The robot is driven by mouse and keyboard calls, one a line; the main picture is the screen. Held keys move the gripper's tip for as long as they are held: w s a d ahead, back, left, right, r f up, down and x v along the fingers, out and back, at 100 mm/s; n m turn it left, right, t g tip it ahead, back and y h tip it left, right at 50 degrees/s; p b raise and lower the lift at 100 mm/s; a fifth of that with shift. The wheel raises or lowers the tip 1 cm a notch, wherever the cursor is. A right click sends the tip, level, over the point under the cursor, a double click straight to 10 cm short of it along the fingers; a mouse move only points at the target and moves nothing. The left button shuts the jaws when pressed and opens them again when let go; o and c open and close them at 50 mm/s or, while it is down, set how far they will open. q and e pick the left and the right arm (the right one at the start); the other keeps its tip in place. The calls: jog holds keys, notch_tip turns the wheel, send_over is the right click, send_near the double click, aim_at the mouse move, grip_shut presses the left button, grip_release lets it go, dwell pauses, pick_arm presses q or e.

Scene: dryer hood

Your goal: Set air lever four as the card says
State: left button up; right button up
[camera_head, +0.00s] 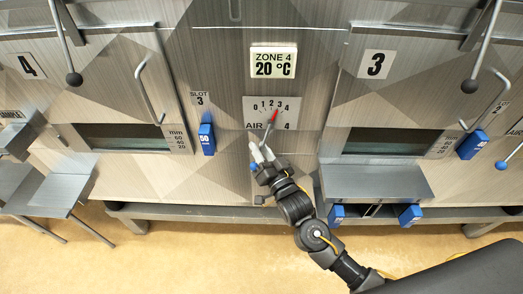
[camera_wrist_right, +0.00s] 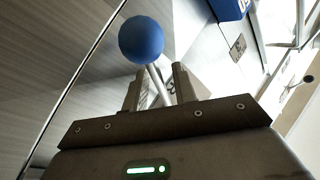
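The air 4 dial plate (camera_head: 251,114) sits in the middle of the hood front, with a scale from 0 to 4. Its red pointer (camera_head: 275,113) leans right of upright, near the 3. The lever's thin rod (camera_head: 265,136) hangs down and left from the dial; its blue ball (camera_head: 253,166) is beside my right gripper (camera_head: 259,153). In the right wrist view the blue ball (camera_wrist_right: 141,40) is beyond the fingertips, and the rod (camera_wrist_right: 158,84) runs down between the fingers with a gap visible. My right gripper is open around the rod. I cannot make out a setting card.
A zone 4 display (camera_head: 273,63) reading 20 °C is above the dial. A blue slot block (camera_head: 207,139) is left of it. Black-ball levers and two viewing windows flank the middle. A grey shelf (camera_head: 375,182) juts out right of my right arm.

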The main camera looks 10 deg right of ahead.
jog(key=b+v, duration=0.3)
jog(key=v, duration=0.8)
dwell(0.6)
